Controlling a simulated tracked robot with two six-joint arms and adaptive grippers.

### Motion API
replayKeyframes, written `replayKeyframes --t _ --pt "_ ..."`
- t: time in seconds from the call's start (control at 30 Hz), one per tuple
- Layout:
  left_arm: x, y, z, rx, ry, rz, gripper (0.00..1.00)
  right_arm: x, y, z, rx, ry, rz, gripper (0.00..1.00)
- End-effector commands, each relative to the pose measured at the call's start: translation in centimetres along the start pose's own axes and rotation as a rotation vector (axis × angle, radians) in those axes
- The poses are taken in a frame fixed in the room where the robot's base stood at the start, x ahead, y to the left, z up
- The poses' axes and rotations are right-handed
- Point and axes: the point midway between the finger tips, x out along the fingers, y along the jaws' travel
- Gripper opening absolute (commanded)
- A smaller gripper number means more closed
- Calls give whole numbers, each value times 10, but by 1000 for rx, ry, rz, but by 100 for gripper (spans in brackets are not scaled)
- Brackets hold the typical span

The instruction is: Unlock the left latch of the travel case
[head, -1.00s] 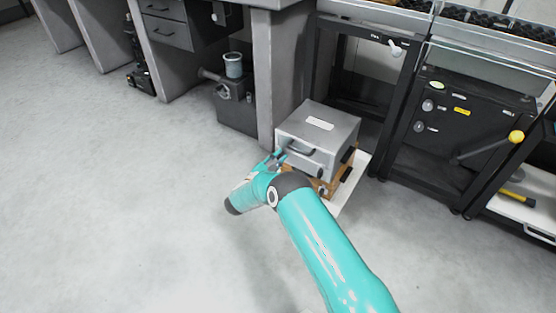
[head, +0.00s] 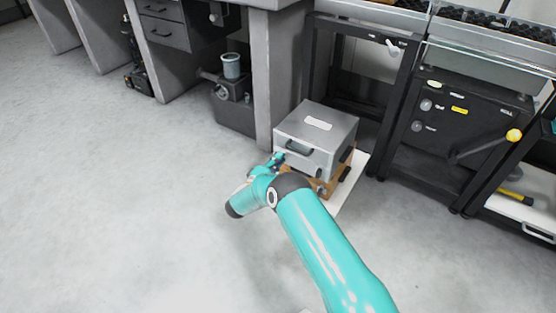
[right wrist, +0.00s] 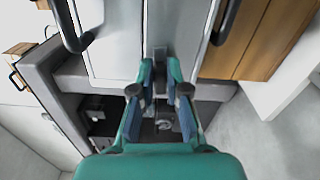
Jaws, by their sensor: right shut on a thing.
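The grey metal travel case (head: 307,116) sits on a wooden crate, with a pale label on its lid and a dark handle (head: 299,147) on its front. My right gripper (head: 277,158) is at the left end of that front face. In the right wrist view the case (right wrist: 115,38) fills the top middle, and my right gripper (right wrist: 160,75) is shut on a small latch part at the case's edge. The fingers hide most of the latch, so I cannot tell its position. My left gripper is not in view.
The wooden crate (right wrist: 237,45) has a dark handle and stands on a white base (head: 358,170). A grey table leg (head: 262,85) is close behind the case. Black frames stand to the right. The floor (head: 120,190) at left is clear.

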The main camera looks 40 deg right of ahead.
Motion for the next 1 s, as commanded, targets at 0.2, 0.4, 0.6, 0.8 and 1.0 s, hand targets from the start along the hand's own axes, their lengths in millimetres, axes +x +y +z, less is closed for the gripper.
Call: replayKeyframes --t 0.2,0.4,0.6,0.8,1.0 --pt "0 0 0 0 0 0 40 0 -5 2 91 -5 -5 0" --pt "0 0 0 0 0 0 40 0 -6 2 127 -6 -6 0" --pt "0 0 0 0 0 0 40 0 -6 2 134 -6 -7 0" --pt "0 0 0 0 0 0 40 0 -6 2 133 -7 -7 0" --pt "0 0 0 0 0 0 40 0 -5 2 133 -5 -5 40"
